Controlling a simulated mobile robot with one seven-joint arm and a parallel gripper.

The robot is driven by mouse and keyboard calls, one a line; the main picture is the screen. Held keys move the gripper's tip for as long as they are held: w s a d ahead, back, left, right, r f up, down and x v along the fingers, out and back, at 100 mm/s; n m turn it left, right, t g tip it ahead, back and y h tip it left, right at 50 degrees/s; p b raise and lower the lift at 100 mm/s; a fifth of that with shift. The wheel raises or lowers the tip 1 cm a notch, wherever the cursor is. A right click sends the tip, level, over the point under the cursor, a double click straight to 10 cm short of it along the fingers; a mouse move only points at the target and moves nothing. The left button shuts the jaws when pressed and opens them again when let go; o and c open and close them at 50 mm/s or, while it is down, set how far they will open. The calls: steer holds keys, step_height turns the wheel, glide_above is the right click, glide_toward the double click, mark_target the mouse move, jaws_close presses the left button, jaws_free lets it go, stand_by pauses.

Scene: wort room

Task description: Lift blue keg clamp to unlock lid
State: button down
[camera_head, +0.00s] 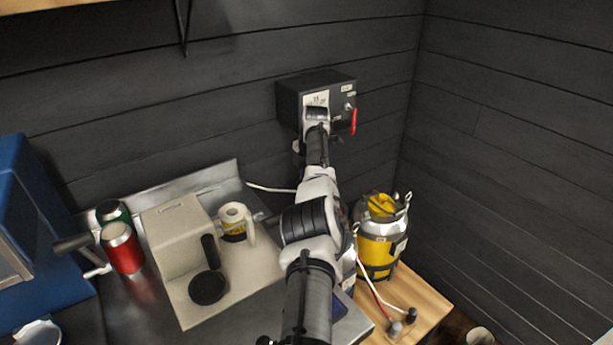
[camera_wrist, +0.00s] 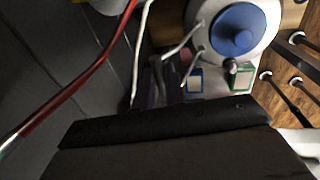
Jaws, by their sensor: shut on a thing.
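The blue-lidded keg (camera_wrist: 236,28) stands near the top of the wrist view, seen from above, pale round top with a blue cap. The thin pale arms of its clamp (camera_wrist: 183,40) stick out to the left from its rim. My gripper (camera_wrist: 158,72) is dark and blurred beside the clamp's outer end and is shut on it; the exact contact is hard to see. In the head view my arm covers this keg, and my gripper cannot be made out there.
A yellow keg (camera_head: 381,235) with a wire clamp stands right of my arm on a wooden top (camera_head: 425,295) with loose cables. A dark wall box (camera_head: 290,100) with a red lever is behind. A beige machine (camera_head: 172,235) and red flask (camera_head: 122,248) stand left.

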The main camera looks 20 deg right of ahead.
steer(key=shift+a+f, duration=0.1)
steer(key=shift+f, duration=0.3)
steer(key=c, duration=1.5)
jaws_free()
steer(key=shift+w+f, duration=0.1)
steer(key=shift+w, duration=0.1)
steer(key=shift+o, duration=0.2)
step_height(320, 180, up, 14)
steer(key=s+d+b, duration=0.1)
steer(key=s+b, duration=0.1)
steer(key=shift+s, duration=0.35)
